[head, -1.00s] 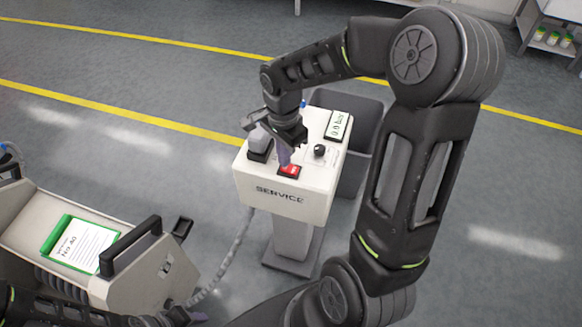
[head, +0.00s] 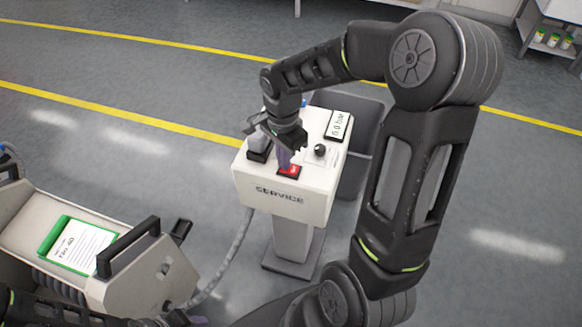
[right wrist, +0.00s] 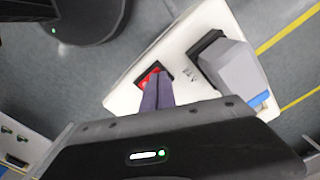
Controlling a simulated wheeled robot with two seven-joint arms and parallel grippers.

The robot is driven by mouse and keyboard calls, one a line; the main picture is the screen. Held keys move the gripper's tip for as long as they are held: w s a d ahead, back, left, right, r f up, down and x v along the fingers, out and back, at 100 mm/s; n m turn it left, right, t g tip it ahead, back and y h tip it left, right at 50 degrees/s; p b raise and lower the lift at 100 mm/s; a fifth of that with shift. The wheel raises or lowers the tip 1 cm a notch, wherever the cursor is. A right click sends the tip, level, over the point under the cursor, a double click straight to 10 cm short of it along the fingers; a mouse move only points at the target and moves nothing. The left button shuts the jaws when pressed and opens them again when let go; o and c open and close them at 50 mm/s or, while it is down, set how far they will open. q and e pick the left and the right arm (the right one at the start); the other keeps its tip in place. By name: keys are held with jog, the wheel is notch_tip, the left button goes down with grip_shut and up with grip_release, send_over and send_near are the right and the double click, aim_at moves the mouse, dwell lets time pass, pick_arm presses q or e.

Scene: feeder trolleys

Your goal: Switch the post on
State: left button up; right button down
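The service post (head: 262,190) is a white box on a pedestal with SERVICE on its front. Its red rocker switch (head: 291,170) sits on the front part of the top. My right gripper (head: 284,161) points down with its purple-grey fingers at the switch's left side. In the right wrist view the fingers (right wrist: 157,84) lie together with nothing between them, and their tips overlap the red switch (right wrist: 147,78); I cannot tell how hard they touch. My left gripper (head: 192,319) shows only partly at the bottom edge.
On the post's top are a grey plug-like block (head: 258,143), a black knob (head: 320,150) and a display (head: 338,124) reading in bar, digits too small to be sure of. A trolley (head: 150,283) with a green-edged card and black handle stands at left. A hose (head: 232,255) runs from it.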

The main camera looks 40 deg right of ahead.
jog(key=shift+r+p, duration=2.35)
jog(key=shift+r, duration=1.15)
jog(key=a+f+n, duration=0.1)
jog(key=a+f, duration=0.1)
jog(key=f, duration=0.1)
jog(key=a+f+n+y, duration=0.1)
jog(key=a+f, duration=0.2)
jog(key=a+f+n, duration=0.2)
jog(key=f, duration=0.1)
jog(key=shift+a+y, duration=0.4)
jog(key=s+a+f+n+y, duration=0.2)
jog(key=s+a+f+n, duration=0.9)
jog(key=s+a+f, duration=0.3)
notch_tip(320, 180, down, 3)
jog(key=a, duration=0.3)
jog(key=shift+s+f+t, duration=0.2)
jog(key=shift+s+t, duration=0.1)
jog(key=shift+s, duration=0.05)
jog(key=shift+w+d, duration=0.1)
